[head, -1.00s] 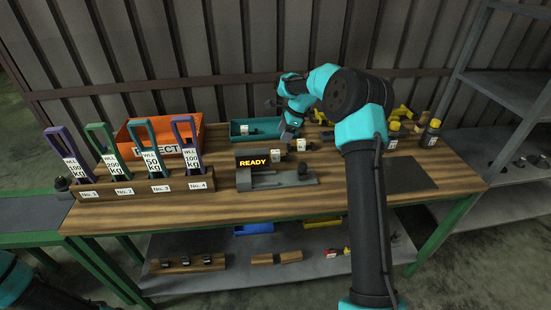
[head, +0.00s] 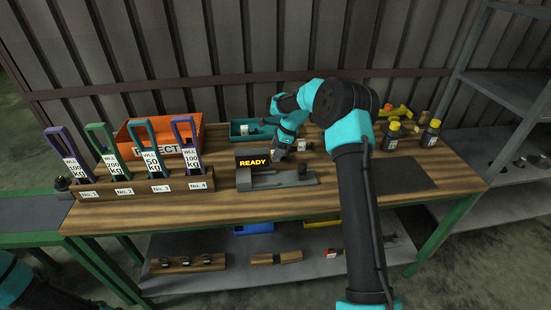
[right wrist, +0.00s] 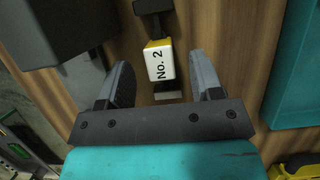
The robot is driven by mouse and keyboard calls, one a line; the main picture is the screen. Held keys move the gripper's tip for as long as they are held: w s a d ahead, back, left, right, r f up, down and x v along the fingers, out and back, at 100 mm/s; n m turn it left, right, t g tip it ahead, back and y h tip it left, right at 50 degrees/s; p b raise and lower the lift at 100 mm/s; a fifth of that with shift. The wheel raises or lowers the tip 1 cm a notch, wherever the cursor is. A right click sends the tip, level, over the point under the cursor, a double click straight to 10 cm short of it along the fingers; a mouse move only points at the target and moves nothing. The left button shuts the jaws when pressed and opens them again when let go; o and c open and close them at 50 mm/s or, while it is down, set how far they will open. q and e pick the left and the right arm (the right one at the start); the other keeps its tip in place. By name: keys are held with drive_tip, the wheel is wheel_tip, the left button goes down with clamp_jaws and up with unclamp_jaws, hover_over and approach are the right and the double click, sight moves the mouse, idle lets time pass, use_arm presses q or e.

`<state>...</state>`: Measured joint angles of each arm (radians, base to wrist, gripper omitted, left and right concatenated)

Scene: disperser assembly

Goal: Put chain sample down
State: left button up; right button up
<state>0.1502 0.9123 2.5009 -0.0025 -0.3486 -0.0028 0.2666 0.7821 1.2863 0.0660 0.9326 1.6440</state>
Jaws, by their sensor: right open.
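My right gripper (head: 279,156) points down at the table just behind the READY device. In the right wrist view its two fingers (right wrist: 163,78) are open. A chain sample with a white and yellow tag reading "No. 2" (right wrist: 160,64) lies on the wood between and just beyond the fingertips, with gaps on both sides. In the head view my gripper mostly hides that sample. Another tagged sample (head: 302,145) lies on the table to the right. The teal tray (head: 237,137) behind holds one more. My left gripper is out of view.
The testing device with a READY display (head: 253,162) stands close in front of my right gripper. Bottles (head: 392,137) and a dark mat (head: 404,173) are at right.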

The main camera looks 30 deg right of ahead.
drive_tip(key=shift+x, duration=1.1)
clamp_jaws()
